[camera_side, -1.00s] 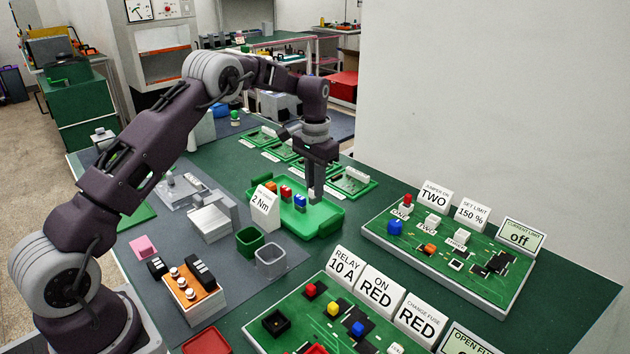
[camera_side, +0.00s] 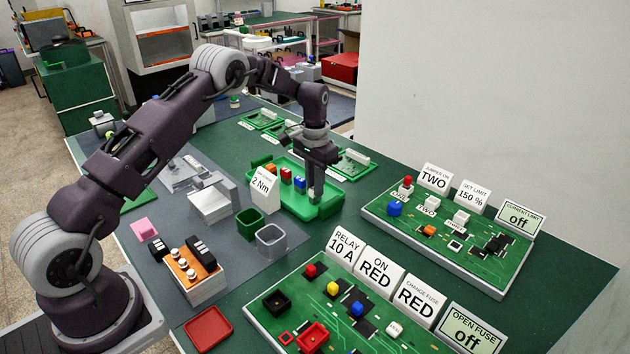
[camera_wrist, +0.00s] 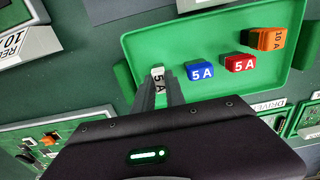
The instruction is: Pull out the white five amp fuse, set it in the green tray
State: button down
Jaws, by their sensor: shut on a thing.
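The white five amp fuse (camera_wrist: 157,73), marked 5 A, is between the fingertips of my gripper (camera_wrist: 161,84) in the wrist view. My gripper (camera_side: 314,196) is shut on it and points down into the right part of the green tray (camera_side: 325,209). The fingers hide the fuse in the side view, and I cannot tell whether it touches the tray floor. The tray also holds a blue 5 A fuse (camera_wrist: 201,71), a red 5 A fuse (camera_wrist: 240,62) and an orange 10 A fuse (camera_wrist: 268,39). The held fuse is beside the blue one, apart from it.
A white 2 Nm card (camera_side: 264,188) stands at the tray's near left. Green (camera_side: 250,222) and grey (camera_side: 271,241) bins stand in front of it. Circuit boards lie at the right (camera_side: 480,268) and front (camera_side: 262,310). Bare green table lies between tray and right board.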

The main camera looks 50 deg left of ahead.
jog(key=c, duration=1.3)
grip_release()
jog(key=shift+r, duration=0.1)
notch_tip(320, 180, up, 7)
jog(key=shift+r, duration=0.1)
jog(key=s+d+r+t, duration=0.1)
jog(key=s+d+r, duration=0.4)
jog(key=r, duration=0.4)
jog(key=s+d+r+t, duration=0.1)
jog(key=s+d+r, duration=0.1)
jog(key=s+r, duration=0.65)
jog(key=s+d+t, duration=0.1)
jog(key=s+d, duration=0.2)
jog(key=s, duration=0.9)
jog(key=s+d+t, duration=0.2)
jog(key=s+d, duration=0.1)
jog(key=s, duration=0.9)
jog(key=shift+s+d+f+t, duration=0.15)
jog(key=shift+s+f+t, duration=0.05)
jog(key=shift+t, duration=0.1)
